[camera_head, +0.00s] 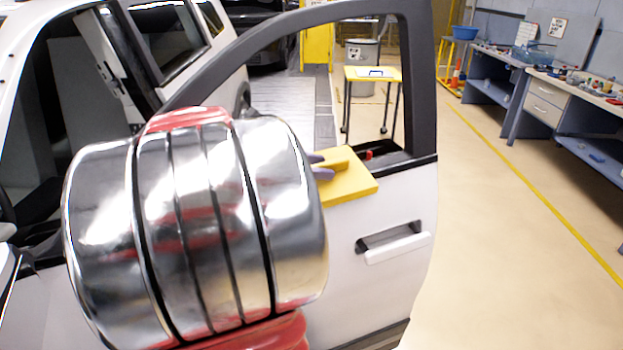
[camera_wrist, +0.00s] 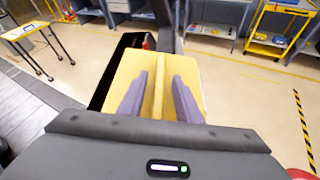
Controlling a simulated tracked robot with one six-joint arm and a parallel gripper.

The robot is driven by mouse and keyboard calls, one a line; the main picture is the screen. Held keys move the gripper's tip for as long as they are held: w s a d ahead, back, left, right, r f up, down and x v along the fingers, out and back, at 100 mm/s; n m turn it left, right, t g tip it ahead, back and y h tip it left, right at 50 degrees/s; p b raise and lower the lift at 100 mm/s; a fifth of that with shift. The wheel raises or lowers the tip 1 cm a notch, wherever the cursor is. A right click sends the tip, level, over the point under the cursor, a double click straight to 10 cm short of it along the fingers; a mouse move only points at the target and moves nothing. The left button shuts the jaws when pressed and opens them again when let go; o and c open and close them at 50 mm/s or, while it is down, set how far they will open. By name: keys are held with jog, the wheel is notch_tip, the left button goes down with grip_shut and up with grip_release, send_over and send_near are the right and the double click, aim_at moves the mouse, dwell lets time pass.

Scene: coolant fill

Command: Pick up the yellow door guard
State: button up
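The yellow door guard (camera_head: 352,188) sits over the sill of the open white car door (camera_head: 390,285), below the window frame. It is a flat yellow plate with a raised ridge, and it also shows in the wrist view (camera_wrist: 130,75). My gripper (camera_wrist: 160,78) has two purple fingers, one on each side of the ridge (camera_wrist: 160,95), with a visible gap on both sides. In the head view, my gripper (camera_head: 320,166) reaches the guard from the left, and my shiny arm hides much of it and part of the door.
The dark window frame (camera_head: 424,80) rises beside the guard. A door handle (camera_head: 392,240) is below it. Beyond the door stands a yellow-topped cart (camera_head: 373,75). Workbenches (camera_head: 545,95) line the right wall. The floor right of the door is clear.

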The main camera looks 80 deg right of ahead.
grip_shut()
jog(key=shift+r, duration=0.15)
dwell(0.4)
notch_tip(320, 180, up, 10)
jog(key=shift+f, duration=0.1)
dwell(0.3)
dwell(0.7)
